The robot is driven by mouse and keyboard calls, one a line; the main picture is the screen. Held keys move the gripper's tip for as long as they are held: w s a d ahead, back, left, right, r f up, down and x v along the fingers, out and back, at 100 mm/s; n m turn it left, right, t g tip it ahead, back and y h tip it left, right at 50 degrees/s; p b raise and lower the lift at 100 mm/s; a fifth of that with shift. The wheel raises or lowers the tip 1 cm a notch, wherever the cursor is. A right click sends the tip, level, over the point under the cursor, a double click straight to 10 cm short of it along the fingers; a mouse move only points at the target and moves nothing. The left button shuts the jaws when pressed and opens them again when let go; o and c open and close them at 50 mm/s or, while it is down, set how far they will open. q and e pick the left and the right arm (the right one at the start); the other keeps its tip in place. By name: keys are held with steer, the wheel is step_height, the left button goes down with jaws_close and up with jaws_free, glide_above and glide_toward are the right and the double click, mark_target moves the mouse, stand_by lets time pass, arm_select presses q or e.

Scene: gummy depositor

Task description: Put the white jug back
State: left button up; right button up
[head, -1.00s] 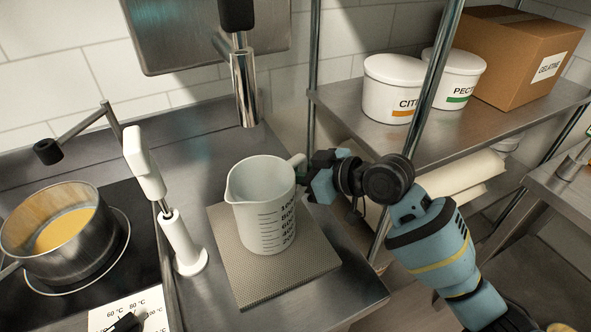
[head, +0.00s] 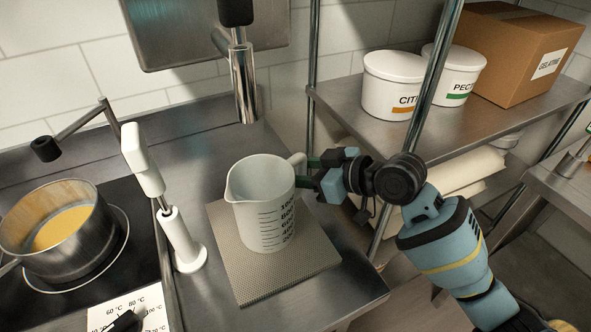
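The white jug (head: 262,215), with dark volume marks on its side, stands upright on a grey textured mat (head: 235,270) on the steel counter. Its handle (head: 299,160) points to the right and back. My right gripper (head: 307,172) is just right of the handle, with its green fingers apart and pointing at it. It looks open; whether a finger still touches the handle I cannot tell. My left gripper is out of view.
A white hand blender (head: 182,240) stands left of the mat. A steel pot (head: 85,235) with yellow liquid sits on the hob. A metal post (head: 430,100) and a shelf (head: 480,125) with white tubs (head: 392,85) and a carton (head: 520,60) are at the right.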

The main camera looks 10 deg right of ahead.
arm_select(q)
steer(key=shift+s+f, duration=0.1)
arm_select(e)
steer(key=v, duration=0.6)
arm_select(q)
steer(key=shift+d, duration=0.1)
arm_select(e)
steer(key=shift+f, duration=0.1)
